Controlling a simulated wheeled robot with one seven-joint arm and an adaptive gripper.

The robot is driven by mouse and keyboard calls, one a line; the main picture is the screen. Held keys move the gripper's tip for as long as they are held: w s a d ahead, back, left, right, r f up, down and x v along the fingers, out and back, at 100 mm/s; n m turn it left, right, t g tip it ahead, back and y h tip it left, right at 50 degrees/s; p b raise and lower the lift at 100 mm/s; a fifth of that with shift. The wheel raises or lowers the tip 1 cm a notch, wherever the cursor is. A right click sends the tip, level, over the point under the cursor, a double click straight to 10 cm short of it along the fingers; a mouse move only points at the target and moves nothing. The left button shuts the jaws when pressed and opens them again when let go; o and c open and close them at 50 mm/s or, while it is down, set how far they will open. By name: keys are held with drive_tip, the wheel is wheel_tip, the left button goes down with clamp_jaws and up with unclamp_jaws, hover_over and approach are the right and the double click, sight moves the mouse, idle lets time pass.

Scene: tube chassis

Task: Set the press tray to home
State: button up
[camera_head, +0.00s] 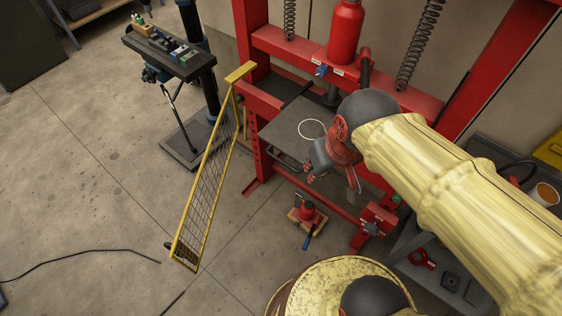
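The press tray (285,130) is a flat dark grey plate with a lighter ring marked on it. It sits inside the red press frame (262,105), under the red cylinder (345,33), and its front sticks out toward the open side. My gripper (311,176) is at the tray's front right edge, beside or over a dark handle bar along that edge. My wrist and forearm cover the tray's right part. The fingers are small and partly hidden, so I cannot tell whether they touch the tray or are closed.
A yellow mesh guard (208,165) stands swung out to the left of the press. A drill press (190,75) is behind it. A small red jack (306,214) stands on the floor below the tray. A grey cart (445,275) is at right. The floor at left is mostly clear.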

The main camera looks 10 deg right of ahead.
drive_tip(key=shift+o, duration=0.2)
drive_tip(key=w+a+f+n+g+h+b, duration=0.1)
drive_tip(key=w+a+f+n+b, duration=0.3)
drive_tip(key=w+f, duration=1)
drive_tip(key=shift+a+f+n+g+b, duration=0.4)
drive_tip(key=shift+a+f+g+b, duration=0.35)
drive_tip(key=shift+a, duration=0.45)
drive_tip(key=n, duration=0.2)
approach(280, 161)
drive_tip(key=shift+h, duration=0.4)
drive_tip(key=f+b, duration=0.1)
drive_tip(key=f, duration=0.4)
drive_tip(key=w+f+b, duration=0.1)
drive_tip(key=f, duration=0.1)
drive_tip(key=shift+d+f+b, duration=0.25)
drive_tip(key=shift+d+b, duration=0.05)
drive_tip(key=shift+b, duration=0.05)
clamp_jaws()
drive_tip(key=shift+s, duration=0.1)
